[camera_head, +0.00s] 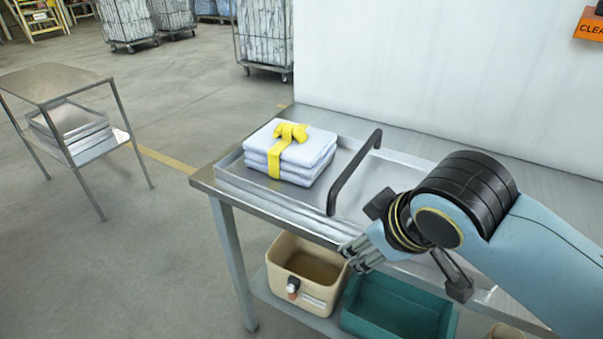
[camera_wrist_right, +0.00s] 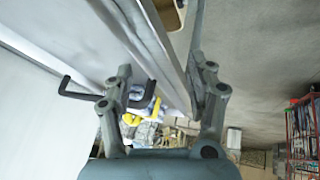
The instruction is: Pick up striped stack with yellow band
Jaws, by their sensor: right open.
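The stack (camera_head: 308,158) is several pale, folded cloths with a yellow band (camera_head: 275,160) and a yellow bow on top. It lies flat on a shallow metal tray (camera_head: 265,203) at the left end of the table. Clear stripes are hard to make out. My right gripper (camera_head: 355,254) is open and empty, at the table's front edge, to the right of the stack and apart from it. In the right wrist view the open fingers (camera_wrist_right: 166,84) frame the area, and the yellow band (camera_wrist_right: 133,119) shows small and partly covered beyond the left finger. My left gripper is not in view.
A black bar handle (camera_head: 352,178) rises between the stack and my right arm. A beige bin (camera_head: 300,268) and a green bin (camera_head: 397,308) sit on the shelf below. A white wall stands behind the table (camera_head: 405,135). Floor at left is open before a metal cart (camera_head: 62,82).

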